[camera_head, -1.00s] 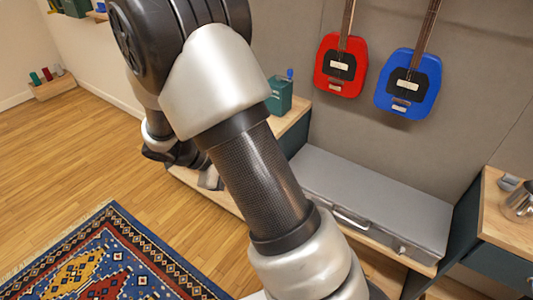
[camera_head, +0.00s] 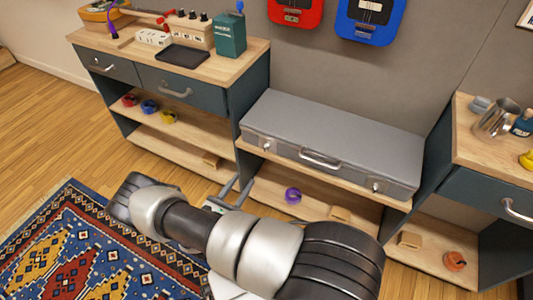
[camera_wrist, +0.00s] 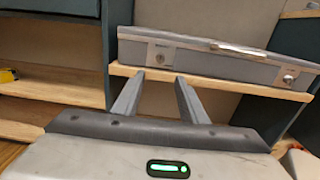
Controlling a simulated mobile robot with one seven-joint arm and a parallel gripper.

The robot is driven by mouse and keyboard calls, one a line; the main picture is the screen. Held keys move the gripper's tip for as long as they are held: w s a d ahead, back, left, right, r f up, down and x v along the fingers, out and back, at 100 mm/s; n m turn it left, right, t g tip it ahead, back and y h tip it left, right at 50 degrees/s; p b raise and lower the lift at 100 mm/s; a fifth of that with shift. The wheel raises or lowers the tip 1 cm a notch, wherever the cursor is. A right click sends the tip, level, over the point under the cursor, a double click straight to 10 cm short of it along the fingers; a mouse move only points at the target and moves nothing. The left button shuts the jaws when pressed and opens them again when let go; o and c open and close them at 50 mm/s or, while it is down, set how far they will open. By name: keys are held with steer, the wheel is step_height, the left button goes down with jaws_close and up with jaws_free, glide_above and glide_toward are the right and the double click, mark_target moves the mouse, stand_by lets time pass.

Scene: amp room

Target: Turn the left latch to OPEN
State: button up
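A grey case (camera_head: 335,140) lies closed on a wooden shelf below the guitars. Its front has a handle (camera_head: 320,159), a left latch (camera_head: 267,146) and a right latch (camera_head: 377,186). The left latch also shows in the wrist view (camera_wrist: 160,59), as a small round knob on a plate; I cannot read its setting. My gripper (camera_head: 236,191) is in front of and below the left latch, apart from the case. In the wrist view my gripper (camera_wrist: 158,84) has its two fingers spread apart with nothing between them, pointing towards the case's left front.
A cabinet (camera_head: 165,85) with drawers stands left of the case, and another wooden-topped cabinet (camera_head: 495,150) stands at the right. A purple roll (camera_head: 292,195) sits on the shelf below the case. A patterned rug (camera_head: 80,245) covers the floor at lower left.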

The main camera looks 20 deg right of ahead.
mark_target(265, 149)
steer(key=b+x, duration=0.2)
steer(key=x, duration=1.4)
steer(key=shift+w+d, duration=0.2)
steer(key=shift+d, duration=0.05)
steer(key=shift+r, duration=0.1)
steer(key=shift+c, duration=0.3)
jaws_close()
